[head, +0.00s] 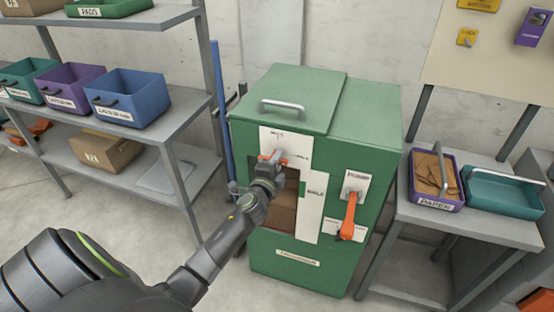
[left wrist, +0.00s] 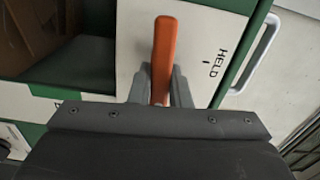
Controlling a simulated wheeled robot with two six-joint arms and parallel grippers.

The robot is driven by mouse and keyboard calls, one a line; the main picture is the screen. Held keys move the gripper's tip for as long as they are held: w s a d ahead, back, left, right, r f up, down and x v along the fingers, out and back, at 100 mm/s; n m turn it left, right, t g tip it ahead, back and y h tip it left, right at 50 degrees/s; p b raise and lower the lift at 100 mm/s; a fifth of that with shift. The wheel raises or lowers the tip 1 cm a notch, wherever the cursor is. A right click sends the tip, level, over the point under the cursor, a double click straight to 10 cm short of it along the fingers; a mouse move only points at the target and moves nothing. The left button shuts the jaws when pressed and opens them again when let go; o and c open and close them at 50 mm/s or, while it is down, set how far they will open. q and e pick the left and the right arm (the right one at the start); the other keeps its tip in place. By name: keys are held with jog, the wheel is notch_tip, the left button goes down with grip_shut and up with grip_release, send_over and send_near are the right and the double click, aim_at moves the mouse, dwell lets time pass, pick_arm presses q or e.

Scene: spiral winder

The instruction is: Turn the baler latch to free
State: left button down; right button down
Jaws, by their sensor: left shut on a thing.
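The green baler (head: 365,120) stands against the back wall. Its latch is an orange handle (left wrist: 164,45) on a white plate (head: 271,138) in the upper front. My left gripper (head: 270,170) reaches it from the front and is shut on the handle. In the left wrist view, the two grey fingers (left wrist: 162,88) are on either side of the handle. The word HELD with a short mark is on the plate to the right of the handle there. The plate's other lettering is too small to read in the head view. My right gripper is not in view.
A second orange lever (head: 349,215) hangs on the baler's right front. A box (head: 284,210) shows in the front opening. Left is a grey shelf (head: 150,115) with bins; right is a table (head: 480,228) with a purple paper bin (head: 437,205) and a teal bin (head: 503,190).

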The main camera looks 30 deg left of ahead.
pick_arm(q)
jog(key=shift+f+m, duration=0.15)
jog(key=shift+m, duration=0.35)
jog(key=c, duration=1.4)
grip_release()
jog(key=shift+o, duration=0.2)
jog(key=shift+s, duration=0.1)
jog(key=v, duration=1.7)
jog(key=shift+d, duration=0.15)
